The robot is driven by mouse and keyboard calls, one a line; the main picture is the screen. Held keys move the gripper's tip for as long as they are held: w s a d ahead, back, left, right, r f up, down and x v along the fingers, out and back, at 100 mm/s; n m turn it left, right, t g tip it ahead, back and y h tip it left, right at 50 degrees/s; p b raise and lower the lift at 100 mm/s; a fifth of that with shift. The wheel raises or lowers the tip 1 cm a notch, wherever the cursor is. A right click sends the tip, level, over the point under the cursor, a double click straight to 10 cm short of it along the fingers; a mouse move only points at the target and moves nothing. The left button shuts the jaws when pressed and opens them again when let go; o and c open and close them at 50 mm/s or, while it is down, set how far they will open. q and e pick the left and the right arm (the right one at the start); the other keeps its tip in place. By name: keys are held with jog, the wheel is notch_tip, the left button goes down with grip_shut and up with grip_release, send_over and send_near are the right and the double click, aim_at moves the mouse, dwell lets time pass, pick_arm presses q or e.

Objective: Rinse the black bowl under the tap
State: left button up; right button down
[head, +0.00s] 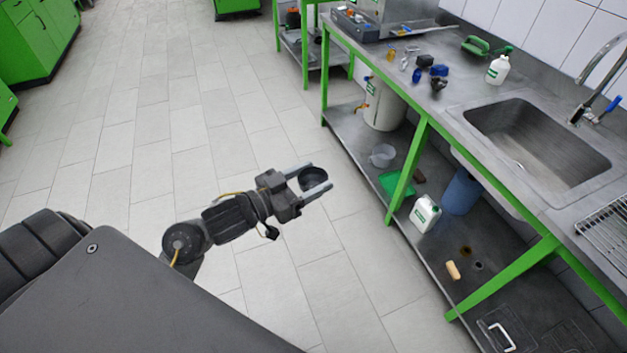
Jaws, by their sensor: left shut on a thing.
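My left gripper (318,180) is shut on the black bowl (311,184), which sits between its two grey fingers. The bowl is small and dark and is held over the tiled floor, left of the bench and apart from it. The tap (590,92) is a curved metal spout with a blue handle at the upper right. It stands behind the steel sink (530,150), which is set into the bench top. The sink basin looks empty. I cannot tell whether water runs. My right gripper is not in view.
The bench (455,115) has green legs and a lower shelf with a white canister (425,213), a blue bin (460,192) and a sponge (453,270). A white bottle (497,69) and several small parts stand left of the sink. A wire rack (608,225) lies right of it. The floor (190,120) is clear.

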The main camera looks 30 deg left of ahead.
aim_at(316, 179)
pick_arm(q)
jog(key=shift+w+d+r+n+y, duration=0.1)
jog(key=shift+w+r+n+y, duration=0.2)
jog(key=shift+r+y, duration=0.2)
jog(key=w+r+n+t+y, duration=0.1)
jog(key=y, duration=0.1)
jog(key=r+n+y, duration=0.1)
jog(key=n+y, duration=0.1)
jog(key=shift+w+t, duration=0.35)
jog(key=shift+t, duration=0.05)
jog(key=y, duration=0.1)
jog(key=n+y, duration=0.1)
jog(key=shift+w+r+n+y, duration=0.1)
jog(key=shift+w+n+y, duration=0.2)
jog(key=shift+y, duration=0.1)
jog(key=shift+n+y, duration=0.3)
jog(key=shift+y, duration=0.2)
jog(key=shift+s+f, duration=0.15)
jog(key=shift+f, duration=0.05)
